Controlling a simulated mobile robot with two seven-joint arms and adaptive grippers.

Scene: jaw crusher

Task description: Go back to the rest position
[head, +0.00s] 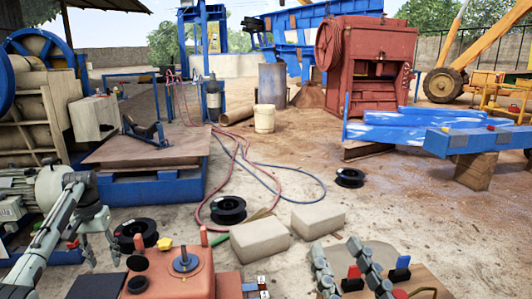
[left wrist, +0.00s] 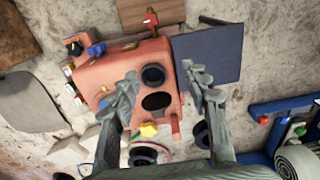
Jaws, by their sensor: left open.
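My left gripper (head: 97,245) is at the left of the head view, beside the red box (head: 185,275). In the left wrist view its two fingers (left wrist: 160,80) are spread and empty. They appear above the red box (left wrist: 105,78), with a black ring (left wrist: 153,74), a dark round opening (left wrist: 157,102) and a yellow knob (left wrist: 148,130) around and below them. My right gripper (head: 343,262) is at the bottom right of the head view. Its two grey fingers are apart, with nothing seen between them, near a brown board with red and blue small parts.
Two pale blocks (head: 259,241) lie on the ground between the grippers. Black spools (head: 228,209) and red and blue hoses lie behind. A blue-framed table (head: 150,187) stands at left. A red crusher (head: 365,65) and blue beams (head: 395,128) stand farther back. Open ground lies in the middle.

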